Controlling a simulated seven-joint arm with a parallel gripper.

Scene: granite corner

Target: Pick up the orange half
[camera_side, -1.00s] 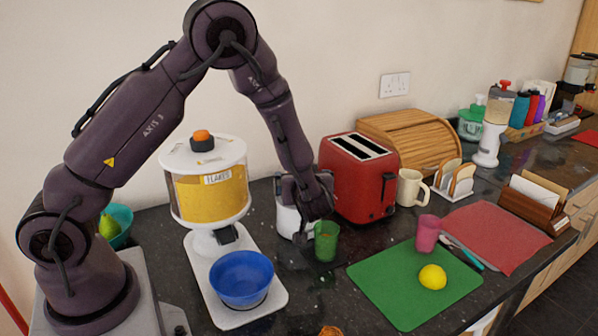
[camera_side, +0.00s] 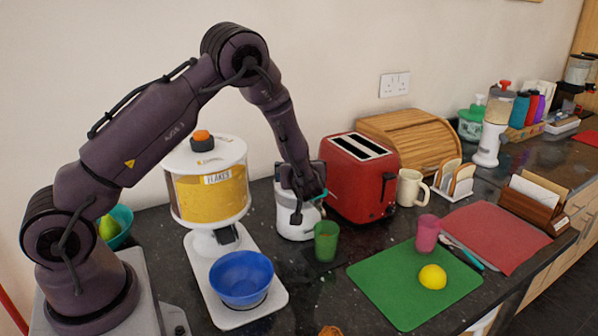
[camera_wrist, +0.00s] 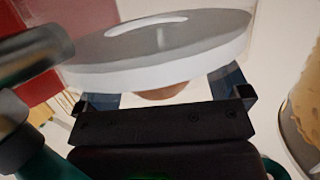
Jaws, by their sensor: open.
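My gripper (camera_side: 309,204) is open, in front of the upper part of a white canister (camera_side: 293,226) and above a green cup (camera_side: 326,241). In the wrist view its two fingers stand apart (camera_wrist: 165,92), with a white lid (camera_wrist: 160,55) beyond them. A small brownish-orange patch (camera_wrist: 163,93) shows between the fingers under the lid; I cannot tell what it is. No orange half is clearly seen. A brownish-orange thing (camera_side: 331,331) is cut off by the bottom edge of the side view; I cannot tell whether it is the orange half.
A red toaster (camera_side: 359,178) stands close right of my gripper. A flakes dispenser (camera_side: 208,185) with a blue bowl (camera_side: 242,277) is at left. A yellow lemon-like fruit (camera_side: 432,277) and a pink cup (camera_side: 427,233) are on the green board (camera_side: 385,290). Dark counter is clear near the front middle.

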